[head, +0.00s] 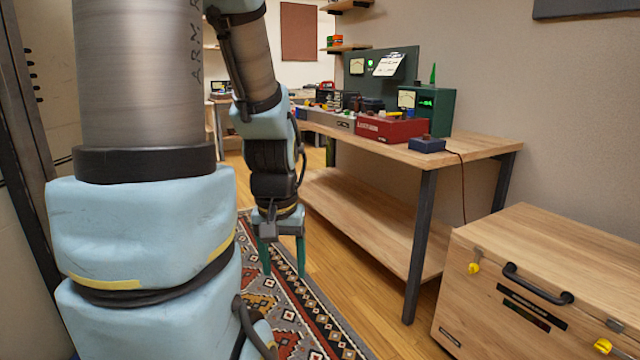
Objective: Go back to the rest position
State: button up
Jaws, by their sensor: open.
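My gripper (284,272) hangs at the end of my arm, pointing down over the patterned rug (321,318). Its two green fingers are apart, with nothing between them. It is to the left of the wooden workbench (480,146) and clear of it in the picture. My arm's large links fill the left of the head view and hide part of the room behind them.
The workbench holds a red box (391,130), a green instrument (433,108) and a blue box (427,145) with a cable hanging down. A lower shelf (365,220) is bare. A wooden chest (540,285) stands at the right. Wooden floor shows between rug and bench.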

notch_tip(320, 180, up, 24)
jog(key=p, duration=2.1)
jog(key=shift+r+p, duration=0.15)
jog(key=shift+p, duration=0.25)
